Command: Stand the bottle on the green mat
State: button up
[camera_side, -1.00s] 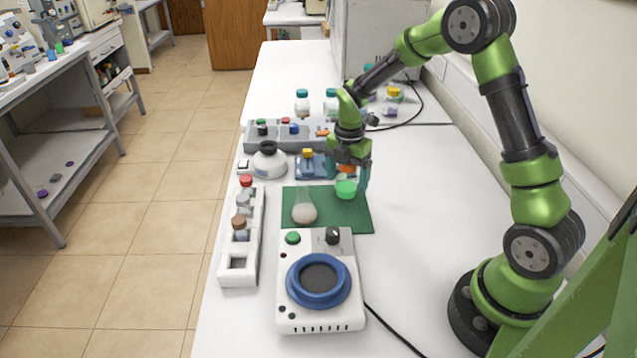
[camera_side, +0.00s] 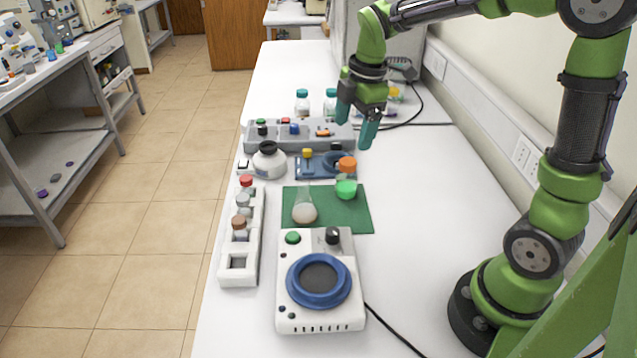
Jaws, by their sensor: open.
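The green mat (camera_side: 351,218) lies flat on the white bench in the middle of the work area. A small bottle (camera_side: 346,187) with green contents and an orange cap (camera_side: 347,165) stands upright on the mat, near its back right part. A clear conical flask (camera_side: 304,209) with pale contents stands on the left part of the mat. My gripper (camera_side: 356,129) is open and empty. It is raised above and behind the bottle, apart from it.
A white hotplate (camera_side: 285,318) with a blue ring stands in front of the mat. A white vial rack (camera_side: 229,272) is at left. A round white flask (camera_side: 271,163), a blue device (camera_side: 308,171) and a grey console (camera_side: 264,137) stand behind. The bench right of the mat (camera_side: 415,215) is clear.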

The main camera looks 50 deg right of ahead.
jog(key=s+a+r+m+t+y, duration=0.1)
jog(key=s+a+r+m+t, duration=0.1)
jog(key=s+a+m, duration=0.2)
jog(key=s+a+r+m+t, duration=0.2)
jog(key=s+a+m+t, duration=0.1)
jog(key=s+m, duration=0.7)
jog(key=a+m, duration=0.1)
jog(key=m, duration=0.2)
jog(key=shift+s+a+m+y, duration=0.15)
jog(key=shift+a+m+y, duration=0.05)
jog(key=shift+m+y, duration=0.2)
